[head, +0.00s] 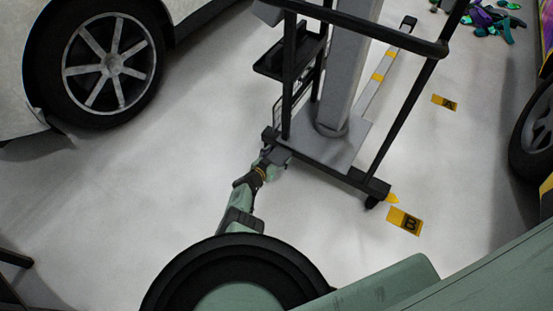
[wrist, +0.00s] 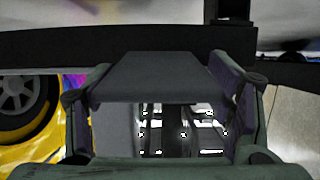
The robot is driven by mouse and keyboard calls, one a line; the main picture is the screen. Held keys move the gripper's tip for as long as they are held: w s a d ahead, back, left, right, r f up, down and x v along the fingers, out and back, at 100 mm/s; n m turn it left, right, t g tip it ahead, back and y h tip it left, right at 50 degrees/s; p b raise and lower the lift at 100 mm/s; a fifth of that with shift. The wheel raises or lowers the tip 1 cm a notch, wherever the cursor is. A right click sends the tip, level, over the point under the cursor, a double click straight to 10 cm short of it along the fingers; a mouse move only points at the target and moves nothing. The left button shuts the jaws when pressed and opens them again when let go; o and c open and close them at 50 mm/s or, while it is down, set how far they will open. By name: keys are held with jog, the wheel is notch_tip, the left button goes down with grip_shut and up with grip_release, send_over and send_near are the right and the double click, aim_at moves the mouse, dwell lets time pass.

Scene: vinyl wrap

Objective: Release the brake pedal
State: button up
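The dark grey brake pedal (head: 281,156) is a flat plate at the lower left corner of the wheeled cart (head: 335,150). My gripper (head: 272,164) is right at this corner, low near the floor. In the wrist view, the pedal (wrist: 158,75) spans the gap between the two widely spread fingers of my gripper (wrist: 160,88). The fingers are at the pedal's left and right edges; I cannot tell whether they touch it. The pedal's underside and the wheel near it are hidden.
The cart has a thick grey post (head: 346,65) and black frame bars. A white car with a dark wheel (head: 108,70) stands at the left, another wheel (head: 537,125) at the right. Yellow floor markers A (head: 445,102) and B (head: 404,221) lie right of the cart.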

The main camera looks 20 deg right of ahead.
aim_at(276, 157)
jog(key=shift+o, duration=1)
jog(key=shift+s+a+f, duration=0.1)
jog(key=shift+f, duration=0.2)
jog(key=shift+a+r, duration=0.1)
jog(key=shift+a+r, duration=0.15)
jog(key=shift+r, duration=0.9)
jog(key=r, duration=0.6)
jog(key=shift+d+r, duration=0.2)
jog(key=shift+r, duration=0.65)
